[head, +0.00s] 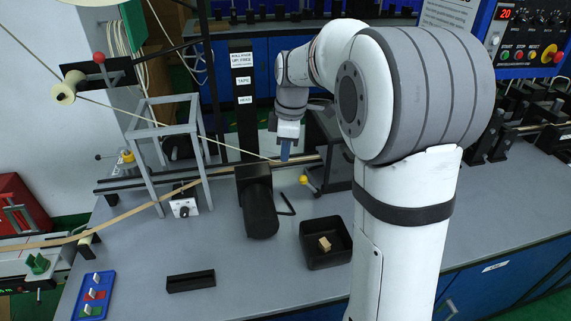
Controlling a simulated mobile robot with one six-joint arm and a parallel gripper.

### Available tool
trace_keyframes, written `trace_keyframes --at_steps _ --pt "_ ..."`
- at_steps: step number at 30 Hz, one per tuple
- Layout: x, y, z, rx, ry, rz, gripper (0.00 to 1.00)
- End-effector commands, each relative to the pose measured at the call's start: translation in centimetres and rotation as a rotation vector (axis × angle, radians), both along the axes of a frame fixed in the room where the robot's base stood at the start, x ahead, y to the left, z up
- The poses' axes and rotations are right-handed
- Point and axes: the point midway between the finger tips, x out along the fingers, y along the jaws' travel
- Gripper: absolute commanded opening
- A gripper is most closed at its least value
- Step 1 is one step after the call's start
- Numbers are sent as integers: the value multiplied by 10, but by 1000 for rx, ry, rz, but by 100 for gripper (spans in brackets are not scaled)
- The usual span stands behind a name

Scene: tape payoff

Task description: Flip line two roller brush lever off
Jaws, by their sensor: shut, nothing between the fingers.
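My gripper (285,155) hangs pointing down over the rails behind the black motor-like cylinder, its bluish fingers shut and empty. A small lever with a yellow ball knob (304,180) sits just below and right of the fingertips, apart from them in the picture. Another lever with a red ball knob (99,58) stands at the upper left by a cream roller. I cannot tell from any label which lever is the line two roller brush lever. My arm covers part of the bench to the right.
A black cylinder (259,211) and a black bin (325,258) holding a tan block stand in front of the gripper. A grey frame (153,160) stands left. A labelled black post (243,125) rises beside my gripper. A tape strand crosses near the fingertips.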

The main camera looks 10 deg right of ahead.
Motion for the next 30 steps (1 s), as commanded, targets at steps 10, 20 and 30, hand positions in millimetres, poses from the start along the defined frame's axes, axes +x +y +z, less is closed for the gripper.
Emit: trace_keyframes --at_steps 10,20,30 --pt "16 2 -5 2 2 95 0" --pt "16 2 -18 2 5 93 0" --pt "19 8 -87 2 7 91 0"
